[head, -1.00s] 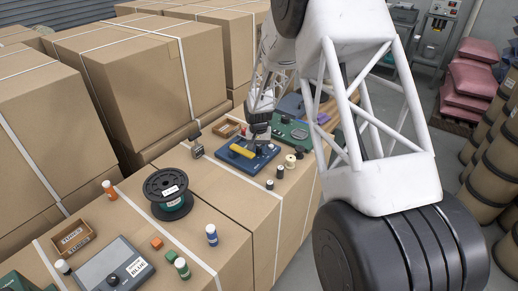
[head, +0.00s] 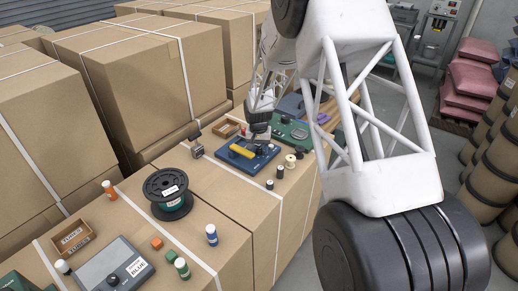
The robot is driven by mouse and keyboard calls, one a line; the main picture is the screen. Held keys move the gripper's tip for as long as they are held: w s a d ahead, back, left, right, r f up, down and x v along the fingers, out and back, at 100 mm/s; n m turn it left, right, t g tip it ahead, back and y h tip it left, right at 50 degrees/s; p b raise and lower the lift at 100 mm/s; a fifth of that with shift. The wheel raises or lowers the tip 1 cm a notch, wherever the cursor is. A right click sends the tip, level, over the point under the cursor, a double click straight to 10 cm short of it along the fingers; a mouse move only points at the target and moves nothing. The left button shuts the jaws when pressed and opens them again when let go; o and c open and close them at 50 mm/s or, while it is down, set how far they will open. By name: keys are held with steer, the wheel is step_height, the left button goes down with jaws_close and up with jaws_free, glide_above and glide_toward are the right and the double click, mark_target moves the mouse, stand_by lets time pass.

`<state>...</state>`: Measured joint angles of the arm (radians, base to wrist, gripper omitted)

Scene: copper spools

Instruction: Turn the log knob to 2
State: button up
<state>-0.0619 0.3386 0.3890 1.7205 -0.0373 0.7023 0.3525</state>
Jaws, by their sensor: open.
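My gripper (head: 258,136) is small and far off in the head view, at the end of my white lattice arm. It hangs just above the back part of a blue device (head: 232,157) with a yellow bar (head: 241,149) on top. The fingertips are too small to make out, and I cannot tell whether they touch anything. A grey box (head: 97,274) with a black knob (head: 113,281) and a label reading BLUE stands at the lower left, far from my gripper. No log marking or number scale is readable on either device.
A green device (head: 291,134) sits right behind the blue one. Tall cartons (head: 160,70) wall the left.

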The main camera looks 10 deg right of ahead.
mark_target(259, 149)
steer(key=shift+a+r, duration=0.1)
steer(key=shift+r, duration=3.7)
steer(key=shift+r, duration=0.1)
steer(key=shift+s+r, duration=0.15)
steer(key=shift+r, duration=0.05)
steer(key=s+d+r+n+t, duration=0.1)
steer(key=s+d+r, duration=0.2)
steer(key=s+r, duration=1.8)
steer(key=s+d+r+n+t, duration=0.1)
steer(key=s+d, duration=0.1)
steer(key=s, duration=2.8)
steer(key=shift+n+t, duration=0.3)
steer(key=shift+n, duration=0.1)
steer(key=shift+w+d, duration=0.1)
